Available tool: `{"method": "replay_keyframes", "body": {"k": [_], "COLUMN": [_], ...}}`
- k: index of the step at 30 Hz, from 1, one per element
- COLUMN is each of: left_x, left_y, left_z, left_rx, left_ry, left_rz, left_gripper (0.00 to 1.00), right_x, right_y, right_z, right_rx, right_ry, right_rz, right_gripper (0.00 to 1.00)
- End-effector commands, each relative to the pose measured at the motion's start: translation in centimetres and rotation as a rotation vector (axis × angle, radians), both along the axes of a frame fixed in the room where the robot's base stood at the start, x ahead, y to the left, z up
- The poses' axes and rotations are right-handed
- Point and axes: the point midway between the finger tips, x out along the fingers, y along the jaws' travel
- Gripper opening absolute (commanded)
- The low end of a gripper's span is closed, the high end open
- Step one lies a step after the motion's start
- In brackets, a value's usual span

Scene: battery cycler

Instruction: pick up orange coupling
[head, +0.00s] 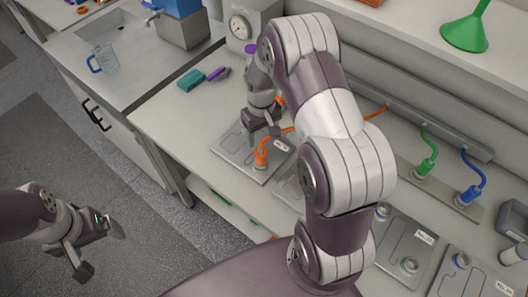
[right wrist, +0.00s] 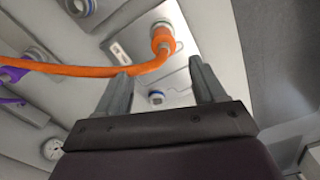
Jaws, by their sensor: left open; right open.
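The orange coupling (head: 261,156) stands on a grey plate (head: 232,151) on the bench, with its orange cable running back toward the rail. In the right wrist view the coupling (right wrist: 162,40) shows beyond the fingertips, roughly between them, with its cable crossing to the left. My right gripper (head: 261,128) is open and empty, just behind and above the coupling; the gap between them is hard to judge. It also shows in the right wrist view (right wrist: 161,80). My left gripper (head: 100,246) is open and empty, over the floor at the lower left.
A purple cable (right wrist: 10,100) shows in the right wrist view. My right arm hides part of the bench.

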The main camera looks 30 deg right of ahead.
Motion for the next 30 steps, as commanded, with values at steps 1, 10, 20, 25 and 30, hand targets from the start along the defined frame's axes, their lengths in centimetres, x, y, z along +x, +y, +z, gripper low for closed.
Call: {"method": "replay_keyframes", "body": {"k": [1,10,20,25,30], "left_x": [0.0,0.0,0.0,0.0,0.0], "left_y": [0.0,0.0,0.0,0.0,0.0], "left_z": [0.8,2.3,4.4,4.3,4.3], "left_rx": [0.0,0.0,0.0,0.0,0.0], "left_ry": [0.0,0.0,0.0,0.0,0.0], "left_rz": [0.0,0.0,0.0,0.0,0.0], "left_gripper": [0.9,0.9,0.9,0.9,0.9], "right_x": [-0.2,-0.1,-0.3,-0.3,-0.3], "right_y": [0.0,0.1,0.3,0.3,0.3], "right_z": [-0.9,-5.7,-10.6,-10.7,-10.7], "right_rx": [0.002,0.0,-0.001,-0.001,-0.001], "right_ry": [0.006,0.001,-0.002,-0.003,-0.003], "right_rz": [0.0,0.0,0.0,0.0,0.0], "right_gripper": [0.69,0.69,0.69,0.69,0.17]}}
